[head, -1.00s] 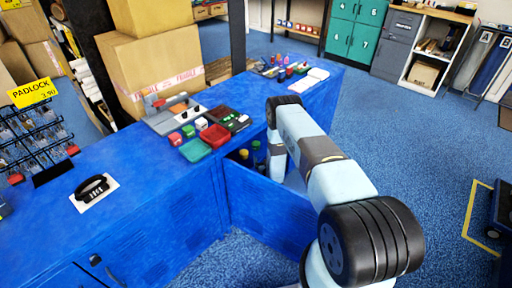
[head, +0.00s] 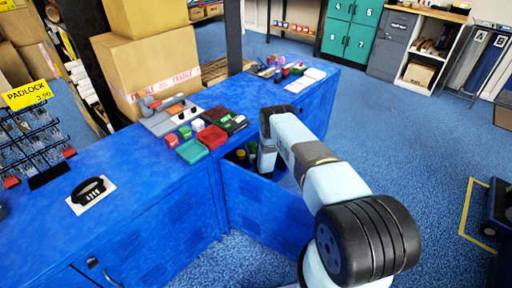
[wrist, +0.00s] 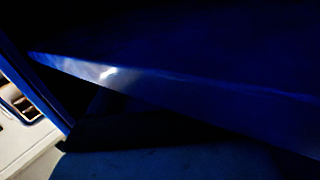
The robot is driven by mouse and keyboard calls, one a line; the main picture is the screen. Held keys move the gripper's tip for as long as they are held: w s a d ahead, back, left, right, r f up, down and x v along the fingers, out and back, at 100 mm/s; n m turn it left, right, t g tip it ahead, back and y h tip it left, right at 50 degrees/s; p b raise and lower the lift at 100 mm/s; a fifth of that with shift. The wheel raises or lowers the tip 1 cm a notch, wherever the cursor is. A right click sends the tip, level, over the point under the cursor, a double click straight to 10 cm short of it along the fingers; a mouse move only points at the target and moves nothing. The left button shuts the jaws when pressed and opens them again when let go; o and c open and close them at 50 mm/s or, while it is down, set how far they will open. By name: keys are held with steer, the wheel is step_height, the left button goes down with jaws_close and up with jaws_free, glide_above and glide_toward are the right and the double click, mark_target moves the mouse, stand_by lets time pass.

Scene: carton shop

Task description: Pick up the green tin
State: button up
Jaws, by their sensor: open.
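My arm reaches into the open blue cabinet (head: 212,190), and its far end goes down behind the open door (head: 265,210). My gripper is hidden there in the head view, and I cannot make out its fingers in the dark wrist view. Just left of the arm, inside the cabinet, stand a small yellow-topped item (head: 240,154) and a dark green item (head: 252,147). The dark green one may be the green tin, but it is too small and partly covered to be sure.
The counter above holds a green tray (head: 192,151), a red tray (head: 212,137) and several small items. A black padlock (head: 88,190) lies on a white card at the left. Large cartons (head: 150,70) stand behind.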

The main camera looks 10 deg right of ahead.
mark_target(254, 147)
steer(key=shift+w+a, duration=0.1)
steer(key=shift+w, duration=1.55)
steer(key=c, duration=1.1)
